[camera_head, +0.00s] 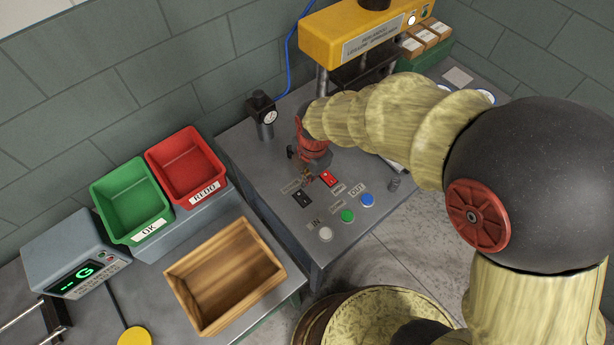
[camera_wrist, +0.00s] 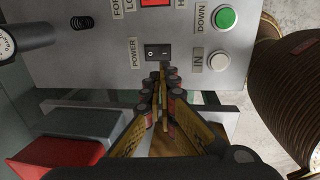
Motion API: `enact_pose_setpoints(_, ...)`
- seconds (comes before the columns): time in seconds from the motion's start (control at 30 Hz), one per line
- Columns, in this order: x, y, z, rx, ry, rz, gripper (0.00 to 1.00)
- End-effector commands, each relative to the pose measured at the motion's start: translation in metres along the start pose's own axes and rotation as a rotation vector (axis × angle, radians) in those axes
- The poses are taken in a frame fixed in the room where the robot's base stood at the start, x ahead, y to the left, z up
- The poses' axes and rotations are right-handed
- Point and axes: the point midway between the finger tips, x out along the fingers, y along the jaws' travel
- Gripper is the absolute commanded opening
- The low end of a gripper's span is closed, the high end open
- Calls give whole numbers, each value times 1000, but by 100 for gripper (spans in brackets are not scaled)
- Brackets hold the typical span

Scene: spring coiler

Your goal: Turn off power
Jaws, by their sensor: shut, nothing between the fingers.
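The power switch (camera_wrist: 158,52) is a small black rocker with white marks, next to a "POWER" label (camera_wrist: 134,52) on the grey control panel (camera_wrist: 110,62). In the head view the black switch (camera_head: 302,198) sits on the panel top, left of a red switch (camera_head: 328,178). My gripper (camera_wrist: 164,72) is shut and empty, its fingertips just below the power switch in the wrist view. I cannot tell whether they touch it. In the head view my gripper (camera_head: 307,175) is small and partly hidden by its own red wrist part.
White (camera_head: 326,234), green (camera_head: 347,216) and blue (camera_head: 367,200) buttons lie near the switches. A gauge (camera_head: 265,112) stands behind to the left. A yellow press head (camera_head: 365,32) rises at the back. Red (camera_head: 188,165) and green (camera_head: 132,200) bins and a wooden tray (camera_head: 225,275) are left.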

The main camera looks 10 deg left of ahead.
Motion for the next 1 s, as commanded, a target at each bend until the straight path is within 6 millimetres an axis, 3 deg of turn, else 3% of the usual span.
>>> enact_pose_setpoints(0.73, -3, 14, -1, 1, -1, 8, 0)
enact_pose_setpoints(0.87, 5, 14, -1, 1, -1, 7, 0)
enact_pose_setpoints(1.0, 25, 13, -1, 0, 0, 6, 0)
